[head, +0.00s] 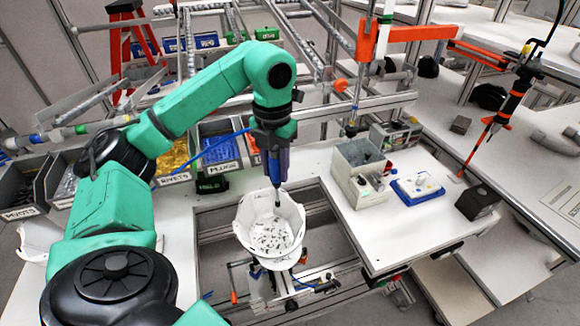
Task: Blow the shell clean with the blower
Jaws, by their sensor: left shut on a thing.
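The white helmet shell (287,212) sits open side up on a fixture in the gap between the white tabletops. Several small dark specks or chips (271,236) lie inside it. My left gripper (275,137) is shut on the blue blower (279,163), above the shell. The blower points down, and its thin dark nozzle ends at about the shell's far rim, close to the opening. From this view I cannot tell whether the nozzle touches the shell. My right gripper is not in view.
Labelled bins of rivets (172,161) and plugs (221,153) stand behind on the left. A grey box (345,167), a blue tray (418,188) and a black block (477,202) are on the right table. An orange-black tool (513,100) hangs at right. Metal rails surround the shell.

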